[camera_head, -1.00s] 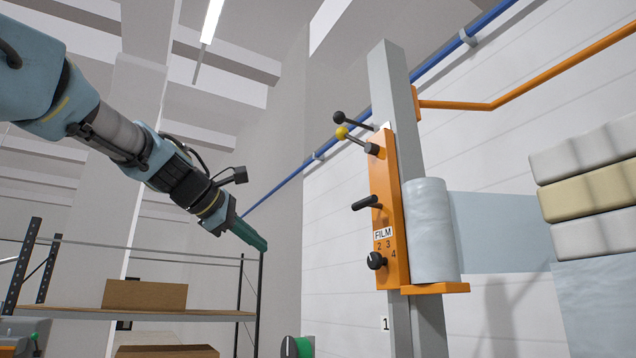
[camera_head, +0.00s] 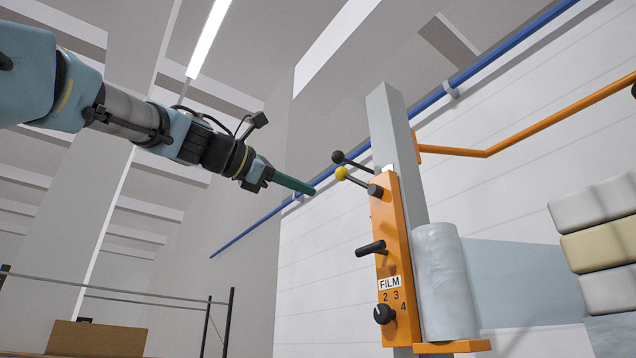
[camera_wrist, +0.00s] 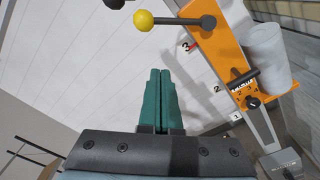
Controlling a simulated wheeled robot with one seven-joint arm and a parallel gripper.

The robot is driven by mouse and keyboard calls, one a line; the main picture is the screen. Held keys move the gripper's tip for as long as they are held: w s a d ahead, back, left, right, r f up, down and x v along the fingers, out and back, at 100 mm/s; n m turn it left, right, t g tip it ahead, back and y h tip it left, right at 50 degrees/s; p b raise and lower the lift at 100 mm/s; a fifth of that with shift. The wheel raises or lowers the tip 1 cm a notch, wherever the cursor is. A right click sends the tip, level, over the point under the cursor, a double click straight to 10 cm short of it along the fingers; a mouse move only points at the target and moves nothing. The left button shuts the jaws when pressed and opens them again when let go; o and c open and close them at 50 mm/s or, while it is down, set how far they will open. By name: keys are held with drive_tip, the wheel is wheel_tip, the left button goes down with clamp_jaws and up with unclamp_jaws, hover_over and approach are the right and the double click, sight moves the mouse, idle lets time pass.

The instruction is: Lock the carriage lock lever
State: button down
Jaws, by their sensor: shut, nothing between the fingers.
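My gripper (camera_head: 312,191) is shut and empty, its green fingers pointing right toward the levers. In the wrist view its fingertips (camera_wrist: 159,72) are below the yellow-ball lever and apart from it. The yellow-ball lever (camera_head: 357,180) sits at the top of the orange panel (camera_head: 393,235), ball to the left, rod running down-right to its pivot. It also shows in the wrist view (camera_wrist: 175,20). A black-ball lever (camera_head: 352,162) is just above it, its ball partly cut off in the wrist view (camera_wrist: 113,3). I cannot tell which one is the carriage lock lever.
A black handle (camera_head: 370,248) and a dial (camera_head: 384,314) marked FILM are lower on the panel. A film roll (camera_head: 441,280) stands right of it. A grey post (camera_head: 392,130) rises behind. The space between my gripper and the panel is clear.

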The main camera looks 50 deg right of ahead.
sight(355, 180)
drive_tip(key=s+d+r+p, duration=0.2)
drive_tip(key=s+d+p, duration=0.2)
drive_tip(key=d+p, duration=0.2)
drive_tip(key=shift+s+d+r, duration=0.15)
drive_tip(key=shift+s+d, duration=0.2)
drive_tip(key=shift+d, duration=0.05)
drive_tip(key=shift+a, duration=0.1)
idle(0.3)
drive_tip(key=shift+s+r+m+b, duration=0.1)
drive_tip(key=shift+m+b, duration=0.25)
drive_tip(key=shift+m, duration=0.05)
